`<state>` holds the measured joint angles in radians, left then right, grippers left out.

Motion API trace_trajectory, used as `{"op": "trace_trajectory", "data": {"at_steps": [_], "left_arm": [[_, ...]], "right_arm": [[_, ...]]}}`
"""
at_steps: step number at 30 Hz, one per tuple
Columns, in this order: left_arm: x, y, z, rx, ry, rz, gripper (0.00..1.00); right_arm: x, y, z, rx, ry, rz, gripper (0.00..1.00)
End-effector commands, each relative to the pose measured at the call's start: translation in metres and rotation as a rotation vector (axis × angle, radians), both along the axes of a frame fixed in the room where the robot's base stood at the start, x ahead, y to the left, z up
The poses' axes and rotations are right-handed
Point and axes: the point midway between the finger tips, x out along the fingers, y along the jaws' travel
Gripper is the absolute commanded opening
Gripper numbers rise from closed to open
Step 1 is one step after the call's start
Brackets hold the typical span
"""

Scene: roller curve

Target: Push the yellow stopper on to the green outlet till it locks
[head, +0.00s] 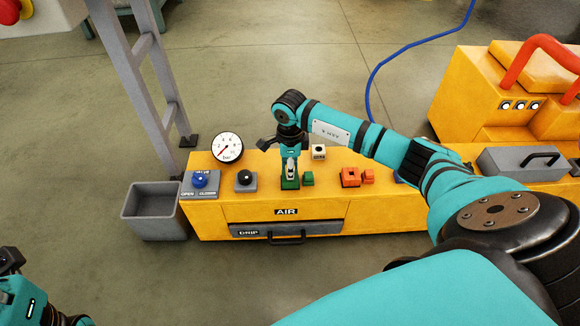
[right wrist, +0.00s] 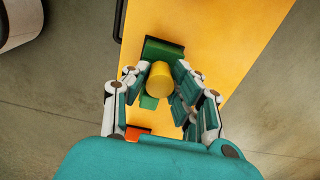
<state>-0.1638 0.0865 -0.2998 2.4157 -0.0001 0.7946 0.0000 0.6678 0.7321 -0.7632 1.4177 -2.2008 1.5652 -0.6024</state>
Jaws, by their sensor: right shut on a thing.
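The yellow stopper (right wrist: 160,78) is round and sits between the fingers of my right gripper (right wrist: 164,84), which is shut on it. In the head view my right gripper (head: 290,166) points down directly above the green outlet (head: 289,184) on the yellow bench, and the stopper cannot be made out there. In the right wrist view the green outlet (right wrist: 160,48) shows behind the stopper, which covers part of it. Whether stopper and outlet touch is hidden. Part of my left arm shows at the lower left of the head view; its fingers are not seen.
An orange fitting (head: 350,177) is farther right, a black-knobbed box (head: 245,180), a blue knob (head: 199,180) and a gauge (head: 228,148) left. A grey bin (head: 153,211) stands beside the bench.

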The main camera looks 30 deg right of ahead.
Motion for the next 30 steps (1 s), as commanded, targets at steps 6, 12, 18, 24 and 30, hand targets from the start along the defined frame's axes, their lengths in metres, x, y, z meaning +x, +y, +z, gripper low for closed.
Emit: {"op": "trace_trajectory", "data": {"at_steps": [6,12,18,24,30], "left_arm": [[0.001,0.0,0.002,0.0,-0.007,0.002,0.4],[0.0,0.0,0.004,-0.006,-0.015,0.002,0.4],[0.0,0.0,0.004,-0.006,-0.014,0.002,0.4],[0.0,0.001,0.002,-0.004,-0.009,0.002,0.4],[0.0,0.0,0.002,-0.003,-0.01,0.001,0.4]], "right_arm": [[0.0,0.0,-0.006,0.0,0.001,0.0,0.0],[-0.001,0.0,-0.005,-0.001,0.003,0.0,0.32],[0.0,0.0,-0.005,0.0,0.001,0.0,0.52],[0.0,0.0,-0.004,0.0,0.001,0.0,0.52],[0.001,-0.001,0.014,0.0,-0.002,0.0,0.52]]}}
